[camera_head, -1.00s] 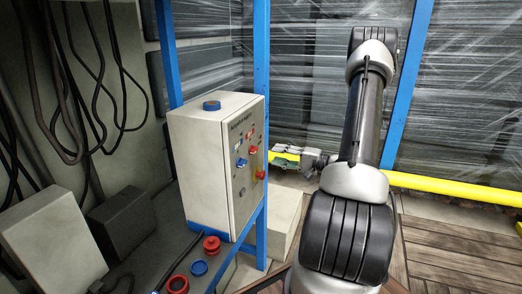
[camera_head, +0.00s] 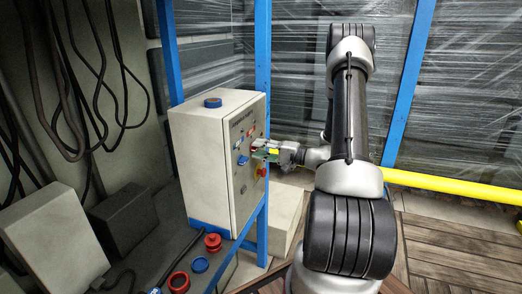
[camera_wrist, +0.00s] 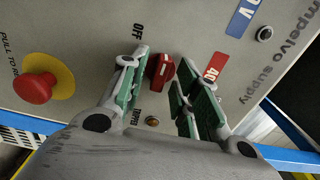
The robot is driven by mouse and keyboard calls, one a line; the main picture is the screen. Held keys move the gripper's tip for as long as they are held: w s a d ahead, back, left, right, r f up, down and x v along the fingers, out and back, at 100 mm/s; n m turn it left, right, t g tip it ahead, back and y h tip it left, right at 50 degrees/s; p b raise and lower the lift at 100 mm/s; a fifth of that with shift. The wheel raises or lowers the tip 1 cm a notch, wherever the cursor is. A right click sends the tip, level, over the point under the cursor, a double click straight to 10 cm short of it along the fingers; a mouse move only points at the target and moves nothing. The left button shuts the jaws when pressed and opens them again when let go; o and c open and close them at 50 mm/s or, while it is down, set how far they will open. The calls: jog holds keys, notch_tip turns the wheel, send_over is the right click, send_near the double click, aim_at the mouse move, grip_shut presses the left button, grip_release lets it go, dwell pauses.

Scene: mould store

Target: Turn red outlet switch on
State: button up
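The grey control box (camera_head: 205,165) hangs on the blue frame, its front panel facing right. In the wrist view the red outlet switch (camera_wrist: 162,71) sits on the panel near an "OFF" label (camera_wrist: 138,29) and beside a red label (camera_wrist: 215,66). My gripper (camera_wrist: 165,62) is open, with one green-padded finger on each side of the red switch. The switch lies between the fingertips, with visible gaps; contact with the panel cannot be told. In the head view my gripper (camera_head: 260,151) is at the panel and hides the red switch.
A red mushroom button (camera_wrist: 38,86) on a yellow disc is left of my gripper in the wrist view. A blue switch (camera_head: 242,160) is on the panel. Loose red and blue caps (camera_head: 200,264) lie below the box. A yellow pipe (camera_head: 450,189) runs behind my arm.

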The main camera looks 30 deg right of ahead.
grip_shut()
jog(key=shift+m, duration=9)
jog(key=shift+o, duration=1.4)
grip_release()
